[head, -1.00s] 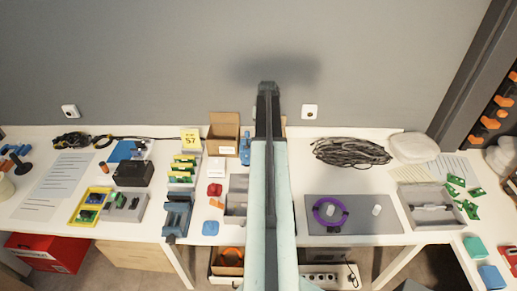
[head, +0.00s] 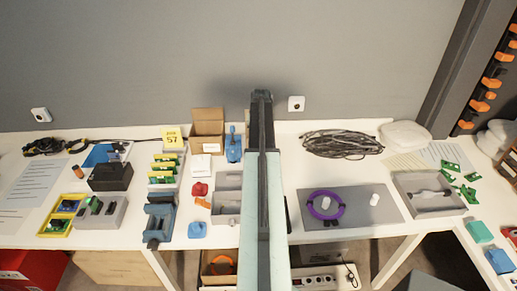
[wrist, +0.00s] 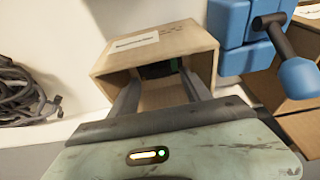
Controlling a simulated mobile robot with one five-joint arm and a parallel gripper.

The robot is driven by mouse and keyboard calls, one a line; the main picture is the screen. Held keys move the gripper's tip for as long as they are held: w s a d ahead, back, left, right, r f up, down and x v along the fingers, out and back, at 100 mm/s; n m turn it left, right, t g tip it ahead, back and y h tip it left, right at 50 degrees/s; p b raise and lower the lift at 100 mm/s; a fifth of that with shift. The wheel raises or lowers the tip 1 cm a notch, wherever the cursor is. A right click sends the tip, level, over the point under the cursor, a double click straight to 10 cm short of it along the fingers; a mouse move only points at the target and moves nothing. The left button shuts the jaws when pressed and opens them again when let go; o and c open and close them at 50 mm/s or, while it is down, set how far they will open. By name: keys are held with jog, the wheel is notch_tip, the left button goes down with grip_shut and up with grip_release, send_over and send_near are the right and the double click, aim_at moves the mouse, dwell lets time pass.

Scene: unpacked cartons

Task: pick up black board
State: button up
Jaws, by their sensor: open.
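An open cardboard box (wrist: 140,49) with a white label on top lies straight ahead in the wrist view. Inside it is a dark thing (wrist: 156,70) with a green part beside it. It may be the black board, but shadow hides its shape. My gripper (wrist: 158,75) is open, its two fingers apart and empty, pointing into the box mouth. I cannot tell how deep they reach. In the head view my gripper (head: 262,96) is at the back of the table, and my arm hides most of that box.
A blue clamp-like tool (wrist: 245,35) stands right of the box; it also shows in the head view (head: 234,144). Another carton (head: 207,130) is beyond it. A coiled black cable (head: 342,144) lies to the right. The wall is close behind.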

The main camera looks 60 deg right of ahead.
jog(key=b+x, duration=0.2)
jog(key=x, duration=0.1)
jog(key=shift+f, duration=0.25)
jog(key=shift+r, duration=0.2)
grip_shut()
jog(key=shift+r+p, duration=0.1)
jog(key=shift+p, duration=0.2)
notch_tip(320, 180, up, 10)
jog(key=p, duration=0.9)
jog(key=shift+p, duration=0.4)
